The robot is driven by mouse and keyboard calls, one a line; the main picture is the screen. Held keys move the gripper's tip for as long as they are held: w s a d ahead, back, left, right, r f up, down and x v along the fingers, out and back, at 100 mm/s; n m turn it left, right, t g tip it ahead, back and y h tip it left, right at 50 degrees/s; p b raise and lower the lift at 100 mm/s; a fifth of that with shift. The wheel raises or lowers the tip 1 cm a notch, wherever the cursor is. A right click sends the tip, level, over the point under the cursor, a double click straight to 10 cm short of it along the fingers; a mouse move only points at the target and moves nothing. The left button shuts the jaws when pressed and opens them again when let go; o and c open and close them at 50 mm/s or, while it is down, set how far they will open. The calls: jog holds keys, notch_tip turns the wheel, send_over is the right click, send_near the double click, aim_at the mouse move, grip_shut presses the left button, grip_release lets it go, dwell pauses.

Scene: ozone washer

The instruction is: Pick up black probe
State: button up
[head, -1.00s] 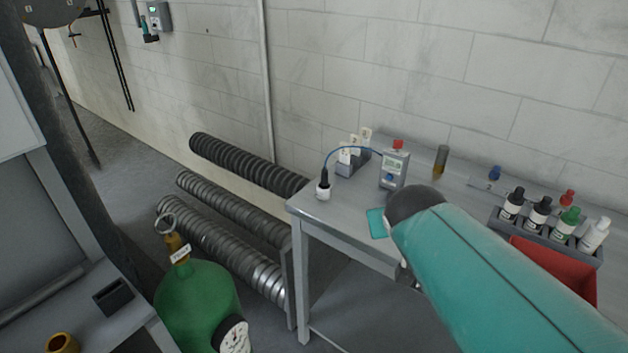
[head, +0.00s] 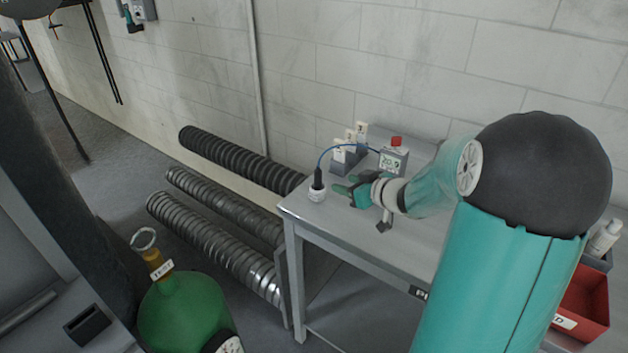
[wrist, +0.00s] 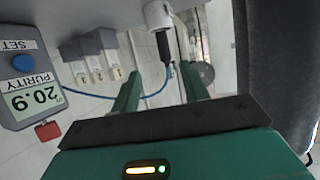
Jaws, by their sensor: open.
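The black probe (head: 318,179) stands upright in a small white holder (head: 317,194) at the left end of the grey bench. A blue cable runs from its top to a grey meter (head: 393,161) with a red top. My gripper (head: 343,184) is open just right of the probe, its green fingers pointing toward it. In the wrist view the probe (wrist: 163,46) and white holder (wrist: 158,15) appear beyond the gap between my fingertips (wrist: 161,68). Nothing is between the fingers. The meter (wrist: 33,88) reads 20.9 in the wrist view.
White switch-like pieces in a grey rack (head: 349,148) stand behind the probe. A red bin (head: 583,300) and a white bottle (head: 606,237) are at the right.

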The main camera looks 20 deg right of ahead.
aim_at(320, 178)
jog(key=x, duration=0.7)
jog(key=shift+a+f, duration=0.15)
jog(key=shift+a+x, duration=0.1)
jog(key=shift+x, duration=1.15)
jog(key=shift+a+x, duration=0.15)
jog(key=shift+x, duration=1.1)
jog(key=shift+s+r, duration=0.1)
jog(key=shift+r, duration=0.1)
jog(key=shift+c, duration=0.3)
grip_shut()
